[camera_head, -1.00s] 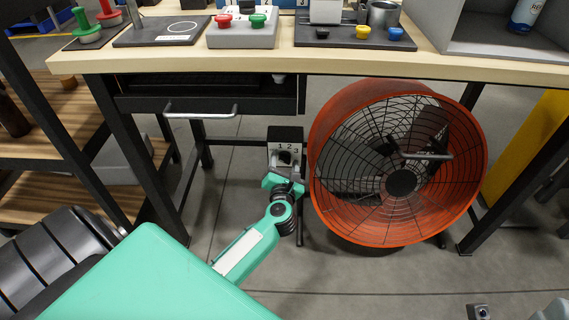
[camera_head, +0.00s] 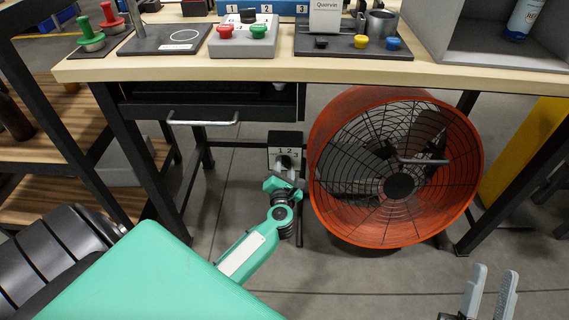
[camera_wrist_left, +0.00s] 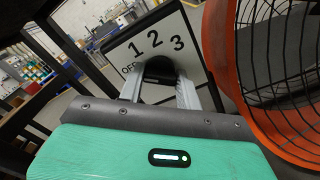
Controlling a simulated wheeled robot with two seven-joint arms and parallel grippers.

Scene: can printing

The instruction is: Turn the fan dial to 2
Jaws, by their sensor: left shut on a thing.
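The fan dial is a black knob (camera_wrist_left: 160,68) on a white panel (camera_wrist_left: 165,42) marked OFF, 1, 2 and 3. In the head view the panel (camera_head: 273,156) sits on a dark box on a stand under the table, beside the orange fan (camera_head: 322,190). My left gripper (camera_wrist_left: 159,90) is shut on the knob, one finger on each side of it. In the head view the left gripper (camera_head: 285,180) partly covers the knob. The number the knob points at cannot be told. My right gripper (camera_head: 490,292) is open and empty at the bottom right.
The wooden tabletop (camera_head: 200,68) with button boxes stands above the dial. A drawer with a handle (camera_head: 203,122) hangs at its left. Black table legs and a wooden shelf (camera_head: 75,185) are on the left. The floor in front of the fan is clear.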

